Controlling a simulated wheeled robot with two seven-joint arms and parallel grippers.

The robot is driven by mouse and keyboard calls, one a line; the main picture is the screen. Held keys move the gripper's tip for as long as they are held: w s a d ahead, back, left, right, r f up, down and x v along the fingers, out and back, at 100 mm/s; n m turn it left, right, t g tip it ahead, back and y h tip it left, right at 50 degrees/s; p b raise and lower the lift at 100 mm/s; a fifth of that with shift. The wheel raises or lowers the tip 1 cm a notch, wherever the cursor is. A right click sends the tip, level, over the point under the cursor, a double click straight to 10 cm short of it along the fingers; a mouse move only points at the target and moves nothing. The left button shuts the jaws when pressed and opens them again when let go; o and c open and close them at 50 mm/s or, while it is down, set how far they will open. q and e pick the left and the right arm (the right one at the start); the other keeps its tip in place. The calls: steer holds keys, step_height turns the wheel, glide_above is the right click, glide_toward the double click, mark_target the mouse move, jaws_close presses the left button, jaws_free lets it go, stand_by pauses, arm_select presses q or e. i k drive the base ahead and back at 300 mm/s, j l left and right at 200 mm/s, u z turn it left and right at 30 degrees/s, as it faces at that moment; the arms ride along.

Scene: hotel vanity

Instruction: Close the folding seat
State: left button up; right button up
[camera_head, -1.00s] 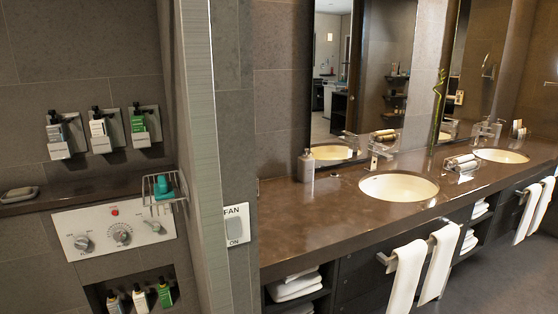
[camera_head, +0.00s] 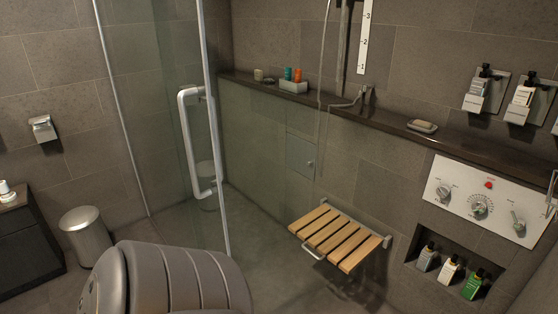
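The folding seat (camera_head: 338,238) has several light wooden slats on a grey frame. It is folded down, sticking out level from the shower's back wall, low above the floor. A light grey bar shows at its front left edge. Nothing lies on it. Neither of my grippers is in view. A rounded grey part of my own body fills the bottom left and lies apart from the seat.
A glass door with a white handle (camera_head: 187,145) stands left of the seat. A control panel (camera_head: 480,200) and a bottle niche (camera_head: 450,268) are at right. A ledge (camera_head: 450,142) runs above. A bin (camera_head: 87,236) stands at left.

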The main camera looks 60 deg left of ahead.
mark_target(326, 228)
steer(key=u, duration=1.6)
